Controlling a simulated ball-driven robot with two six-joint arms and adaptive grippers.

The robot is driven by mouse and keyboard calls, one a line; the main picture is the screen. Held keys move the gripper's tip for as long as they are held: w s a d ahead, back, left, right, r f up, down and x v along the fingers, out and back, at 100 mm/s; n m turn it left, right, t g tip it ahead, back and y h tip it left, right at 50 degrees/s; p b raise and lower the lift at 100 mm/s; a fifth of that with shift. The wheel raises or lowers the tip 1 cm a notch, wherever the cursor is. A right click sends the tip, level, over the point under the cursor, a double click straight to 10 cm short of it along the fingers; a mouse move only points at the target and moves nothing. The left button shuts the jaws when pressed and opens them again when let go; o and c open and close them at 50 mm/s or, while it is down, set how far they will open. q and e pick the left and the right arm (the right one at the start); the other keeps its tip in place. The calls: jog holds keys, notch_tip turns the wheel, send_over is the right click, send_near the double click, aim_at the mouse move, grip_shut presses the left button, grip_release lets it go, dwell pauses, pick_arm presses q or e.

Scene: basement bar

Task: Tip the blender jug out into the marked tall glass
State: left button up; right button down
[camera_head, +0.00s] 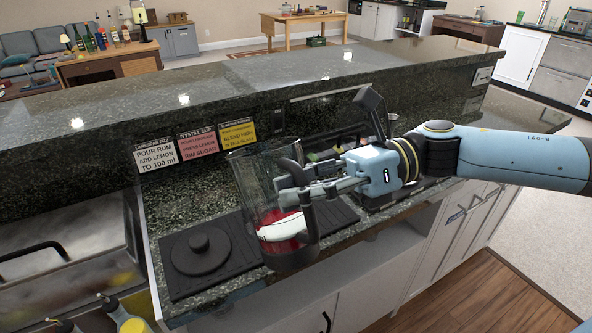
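The blender jug (252,172) is clear, with a dark handle and a dark lower rim. Red contents (272,216) with a white patch show low inside it. It looks close to upright, near the counter's front edge. My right gripper (290,192) comes in from the right and is shut on the jug's handle side. The fingers partly cover the handle, so their exact contact is hard to see. I cannot make out a marked tall glass; the jug and my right arm hide part of the counter. My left gripper is not in view.
A dark round lid (201,252) with a knob lies left of the jug, on a black mat (180,284). A raised granite ledge (230,92) runs behind, with recipe cards (197,144) below it. A steel basin (65,235) and bottle tops (110,304) are at left.

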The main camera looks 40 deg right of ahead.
aim_at(284, 156)
jog(key=w+r+m, duration=0.1)
jog(key=r+m+g+p, duration=0.1)
jog(key=r+m, duration=0.1)
jog(key=w+r+m, duration=0.1)
jog(key=shift+w+d+r+h, duration=0.15)
jog(key=shift+w+d+h, duration=0.05)
jog(key=shift+w+h, duration=0.15)
jog(key=shift+m+g, duration=0.3)
jog(key=shift+s, duration=0.1)
jog(key=shift+w+f+m+b, duration=0.25)
jog(key=shift+m+b, duration=0.1)
jog(key=shift+m, duration=0.05)
